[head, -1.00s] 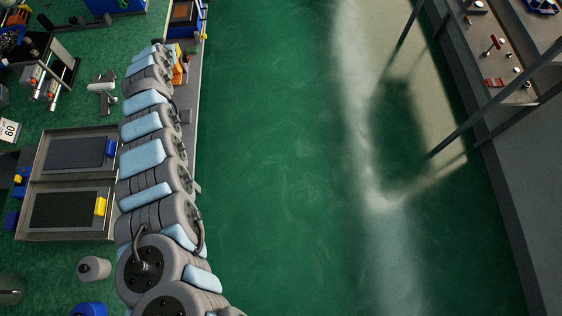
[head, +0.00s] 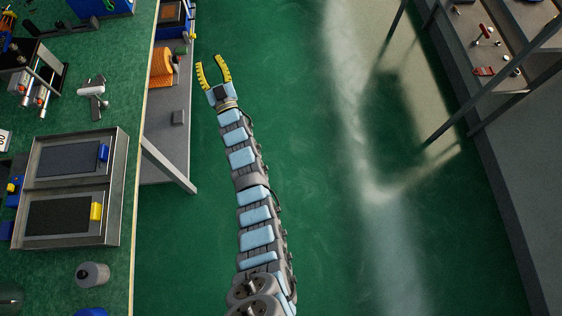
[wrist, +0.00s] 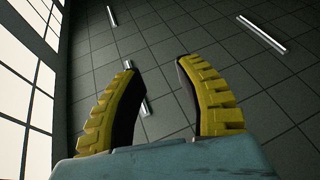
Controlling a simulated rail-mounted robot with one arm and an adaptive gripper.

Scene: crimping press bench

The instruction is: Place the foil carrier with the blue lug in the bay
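The foil carrier with the blue lug (head: 68,158) is a dark flat panel lying in the upper compartment of a metal tray on the green bench; its blue lug (head: 103,153) is at the right end. A similar carrier with a yellow lug (head: 58,215) lies in the lower compartment. My gripper (head: 209,60) has yellow ribbed fingers, open and empty, right of the bench above the green floor, well away from both carriers. Its spread fingers also show in the wrist view (wrist: 157,68), with nothing between them. I cannot tell which place is the bay.
The tray (head: 122,190) stands near the bench's right edge. A lower grey shelf (head: 172,140) beside it bears an orange ribbed object (head: 161,68) and a framed blue unit (head: 173,13). Grey cylinder (head: 92,275) stands below the tray. Open floor lies to the right.

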